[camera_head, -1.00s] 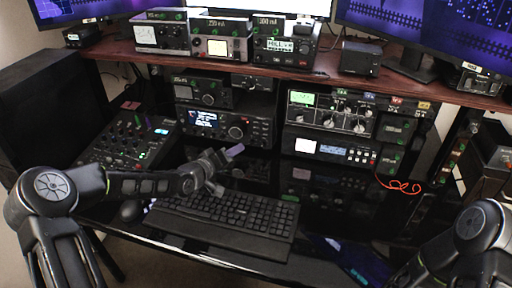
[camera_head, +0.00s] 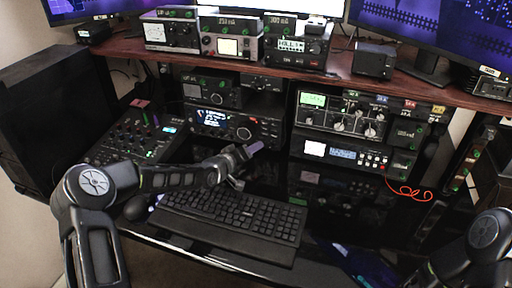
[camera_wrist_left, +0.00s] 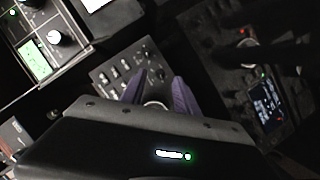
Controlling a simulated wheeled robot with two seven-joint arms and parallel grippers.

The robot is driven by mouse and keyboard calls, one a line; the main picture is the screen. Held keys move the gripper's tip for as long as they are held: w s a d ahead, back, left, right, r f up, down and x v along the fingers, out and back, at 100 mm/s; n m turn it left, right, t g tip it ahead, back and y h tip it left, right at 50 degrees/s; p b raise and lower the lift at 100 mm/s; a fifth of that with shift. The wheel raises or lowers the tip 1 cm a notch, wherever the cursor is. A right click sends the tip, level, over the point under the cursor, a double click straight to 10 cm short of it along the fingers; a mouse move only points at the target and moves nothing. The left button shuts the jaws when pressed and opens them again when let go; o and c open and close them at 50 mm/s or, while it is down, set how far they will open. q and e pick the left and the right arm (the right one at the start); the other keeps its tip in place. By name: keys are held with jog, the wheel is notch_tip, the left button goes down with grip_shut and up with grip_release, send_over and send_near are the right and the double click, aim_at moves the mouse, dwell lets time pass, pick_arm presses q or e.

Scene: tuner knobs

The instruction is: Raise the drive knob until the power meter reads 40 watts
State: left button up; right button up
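My left gripper (camera_head: 250,149) has purple fingertips and hangs above the far edge of the keyboard, in front of the radios. In the left wrist view its two purple fingers (camera_wrist_left: 158,95) are spread apart, with a round pale knob partly visible between them on a grey panel (camera_wrist_left: 120,72). I cannot tell whether they touch it. The transceiver (camera_head: 237,125) has a lit screen and a large knob. The tuner (camera_head: 345,118) has a green-lit meter (camera_head: 313,99) and white-marked knobs. Its reading is too small to make out. I cannot tell which knob is the drive knob. My right gripper is not visible.
A black keyboard (camera_head: 235,217) lies in front on the glossy desk, with a mixer (camera_head: 132,138) at the left. Several meter boxes stand on the wooden shelf (camera_head: 420,82). A red coiled cable (camera_head: 408,191) hangs at the right.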

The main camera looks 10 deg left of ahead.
pick_arm(q)
jog(key=shift+x, duration=1.25)
grip_shut()
